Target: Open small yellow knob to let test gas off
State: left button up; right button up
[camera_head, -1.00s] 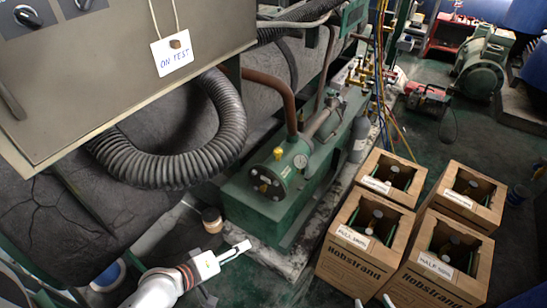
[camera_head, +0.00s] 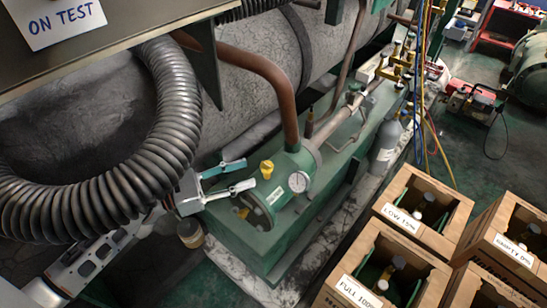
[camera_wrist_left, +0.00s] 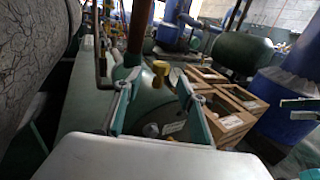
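A yellow knob (camera_head: 267,169) stands on top of the green cylinder (camera_head: 262,200) and shows in the left wrist view (camera_wrist_left: 160,70). A second, smaller yellow part (camera_head: 243,212) sits low on the cylinder's end face, partly behind my finger. My left gripper (camera_head: 243,175) is open and empty, its two fingers pointing at the top knob from the left, just short of it. In the left wrist view the knob is between the two fingertips (camera_wrist_left: 155,76), a little beyond them. A teal-tipped piece at the right edge of that view, probably my right gripper (camera_wrist_left: 300,104), is only partly seen.
A round gauge (camera_head: 298,181) is on the cylinder right of the knob. A brown pipe (camera_head: 278,85) rises behind it. A black ribbed hose (camera_head: 130,190) hangs close above my left arm. Labelled cardboard boxes (camera_head: 425,238) stand at the right. A small jar (camera_head: 190,234) stands below the gripper.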

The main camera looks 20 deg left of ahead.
aim_at(267, 164)
pick_arm(q)
jog(key=shift+w+d+r, duration=0.2)
jog(key=shift+w+d, duration=0.05)
jog(key=shift+x, duration=3.45)
jog(key=shift+s+f, duration=0.1)
jog(key=shift+f, duration=0.05)
jog(key=c, duration=1.1)
